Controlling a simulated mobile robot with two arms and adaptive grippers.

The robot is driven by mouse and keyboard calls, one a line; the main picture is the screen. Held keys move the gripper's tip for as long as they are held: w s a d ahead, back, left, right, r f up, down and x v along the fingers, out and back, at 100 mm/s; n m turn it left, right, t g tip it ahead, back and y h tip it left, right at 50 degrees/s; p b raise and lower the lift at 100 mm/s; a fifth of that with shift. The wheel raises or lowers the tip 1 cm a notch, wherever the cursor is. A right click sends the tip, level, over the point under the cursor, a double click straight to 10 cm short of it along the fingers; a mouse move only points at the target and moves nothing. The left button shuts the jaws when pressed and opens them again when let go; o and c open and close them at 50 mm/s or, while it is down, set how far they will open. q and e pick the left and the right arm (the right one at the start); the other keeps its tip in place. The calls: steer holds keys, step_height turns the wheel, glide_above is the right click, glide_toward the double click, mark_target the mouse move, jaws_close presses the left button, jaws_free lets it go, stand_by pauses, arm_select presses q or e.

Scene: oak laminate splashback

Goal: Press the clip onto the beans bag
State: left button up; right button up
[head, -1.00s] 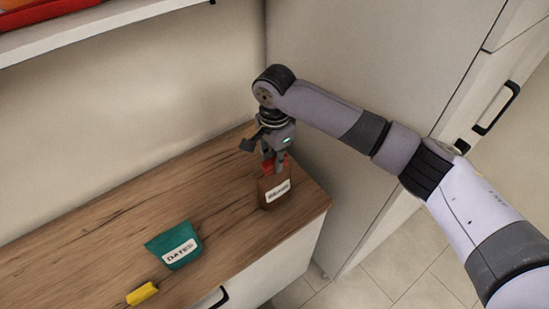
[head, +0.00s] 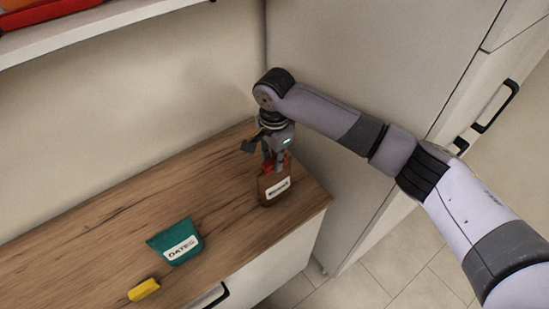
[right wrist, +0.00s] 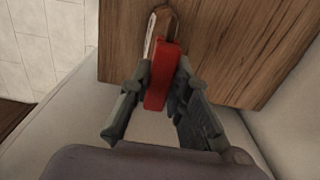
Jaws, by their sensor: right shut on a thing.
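The brown bag (head: 273,191) stands upright near the right end of the wooden counter, with a white label too blurred to read fully. My right gripper (head: 275,165) is right above it, pointing down, shut on a red clip (head: 267,167). In the right wrist view the red clip (right wrist: 162,75) sits between the fingers (right wrist: 157,100), and the bag (right wrist: 160,28) shows just beyond it. The clip is at the bag's top edge; I cannot tell whether it grips the bag. My left gripper is out of view.
A teal bag labelled DATES (head: 176,242) and a yellow clip (head: 144,289) lie on the counter (head: 110,235) to the left. A tall cabinet (head: 350,70) stands to the right, and a shelf (head: 90,30) hangs above. The counter's back left is clear.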

steer(key=shift+f+p, duration=0.3)
steer(key=shift+p, duration=0.15)
stand_by(0.3)
steer(key=o, duration=0.9)
steer(key=o, duration=0.5)
steer(key=shift+r, duration=0.1)
